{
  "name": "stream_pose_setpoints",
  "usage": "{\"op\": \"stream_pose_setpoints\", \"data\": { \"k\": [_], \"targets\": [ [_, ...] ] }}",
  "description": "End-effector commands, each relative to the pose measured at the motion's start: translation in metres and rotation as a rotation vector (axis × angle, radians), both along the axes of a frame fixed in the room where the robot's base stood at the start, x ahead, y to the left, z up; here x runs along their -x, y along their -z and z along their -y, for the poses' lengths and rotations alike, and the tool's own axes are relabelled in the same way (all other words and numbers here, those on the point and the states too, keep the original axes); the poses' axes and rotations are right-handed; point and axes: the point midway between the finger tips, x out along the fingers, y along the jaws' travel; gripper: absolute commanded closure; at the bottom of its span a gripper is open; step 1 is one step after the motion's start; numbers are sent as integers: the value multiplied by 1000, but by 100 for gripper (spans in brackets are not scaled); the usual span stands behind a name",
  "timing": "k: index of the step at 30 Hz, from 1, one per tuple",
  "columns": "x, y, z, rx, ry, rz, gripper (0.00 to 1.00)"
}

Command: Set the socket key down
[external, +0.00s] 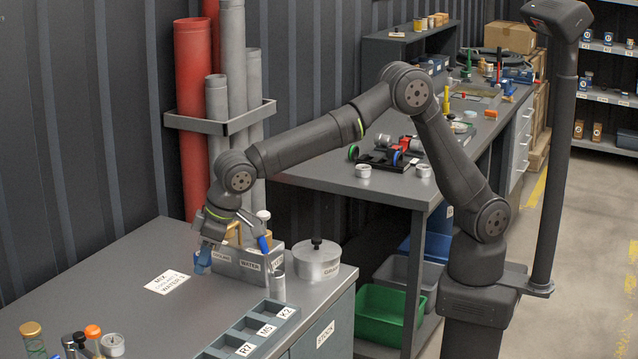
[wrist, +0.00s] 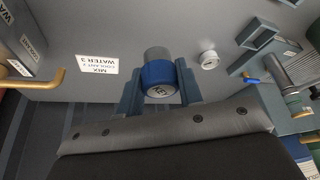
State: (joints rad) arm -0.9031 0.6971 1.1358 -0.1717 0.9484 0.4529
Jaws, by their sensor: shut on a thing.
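The socket key (wrist: 157,75) is a grey cylinder with a blue collar and a face marked KEY. It sits between the two jaws of my gripper (wrist: 160,92) in the wrist view, and the jaws are shut on it. The key is mostly hidden there by the fingers. I cannot tell whether its lower end touches the bench.
A grey labelled bin (external: 240,264) stands right beside my gripper, with a lidded metal pot (external: 316,262) further right. A metal cylinder (external: 276,286) and a tray marked R7, W5, K2 (external: 250,328) are nearer the front. Several small items stand at front left. The bench middle is clear.

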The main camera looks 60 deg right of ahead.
Motion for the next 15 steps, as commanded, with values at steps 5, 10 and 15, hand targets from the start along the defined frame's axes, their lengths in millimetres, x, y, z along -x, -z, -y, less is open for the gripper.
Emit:
{"op": "stream_pose_setpoints", "data": {
  "k": [5, 10, 15],
  "targets": [
    [0, 30, 0, 2, -1, -1, 91],
    [0, 56, 1, 2, 1, 0, 91],
    [0, 88, 1, 1, 0, 0, 91]
  ]
}}
